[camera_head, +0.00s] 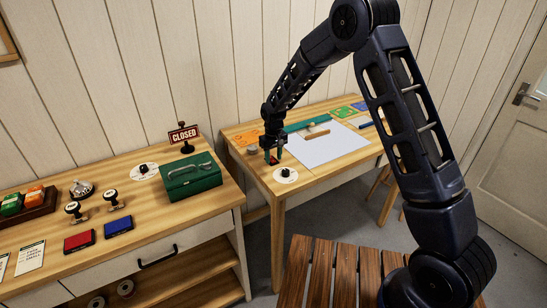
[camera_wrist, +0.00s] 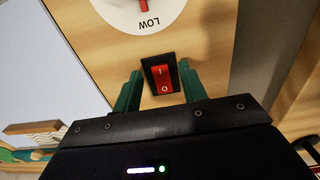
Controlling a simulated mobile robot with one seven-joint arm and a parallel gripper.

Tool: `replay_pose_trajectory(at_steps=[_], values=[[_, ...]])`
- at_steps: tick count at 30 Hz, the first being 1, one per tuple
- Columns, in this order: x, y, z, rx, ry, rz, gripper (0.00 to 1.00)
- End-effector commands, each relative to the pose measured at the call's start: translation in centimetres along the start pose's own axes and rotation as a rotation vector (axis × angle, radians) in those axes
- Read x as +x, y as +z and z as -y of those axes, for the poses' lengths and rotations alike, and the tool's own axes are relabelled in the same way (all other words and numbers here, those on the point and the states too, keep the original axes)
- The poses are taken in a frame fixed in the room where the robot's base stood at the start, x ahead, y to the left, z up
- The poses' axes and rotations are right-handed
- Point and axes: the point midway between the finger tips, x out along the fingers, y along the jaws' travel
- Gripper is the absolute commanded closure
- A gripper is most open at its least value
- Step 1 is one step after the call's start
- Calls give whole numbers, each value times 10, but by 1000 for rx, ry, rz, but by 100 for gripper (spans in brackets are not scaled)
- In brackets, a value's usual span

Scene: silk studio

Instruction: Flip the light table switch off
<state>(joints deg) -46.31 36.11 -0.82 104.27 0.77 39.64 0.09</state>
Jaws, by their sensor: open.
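The light table switch (camera_wrist: 161,77) is a red rocker in a black housing, marked I and O, set in the wooden table top in the wrist view. The I end is farther from my gripper and the O end nearer. Which end is pressed in I cannot tell for sure. My gripper (camera_wrist: 158,92) is open, with its green fingers on either side of the switch housing and nothing held. In the head view my gripper (camera_head: 272,157) points down at the left part of the light table, whose white panel (camera_head: 322,146) lies to the right.
A round white dial plate (camera_head: 286,175) with a black knob sits just in front of my gripper; a dial plate marked LOW (camera_wrist: 140,12) shows in the wrist view. A green box (camera_head: 191,178) and a CLOSED sign (camera_head: 184,133) stand on the left counter. A slatted wooden seat (camera_head: 335,270) is in front.

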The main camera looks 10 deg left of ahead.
Motion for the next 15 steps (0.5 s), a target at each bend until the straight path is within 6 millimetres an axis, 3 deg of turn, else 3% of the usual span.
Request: replay_pose_trajectory(at_steps=[10,15], values=[[3,0,0,0,0,-1,58],[3,0,0,-1,0,-1,90]])
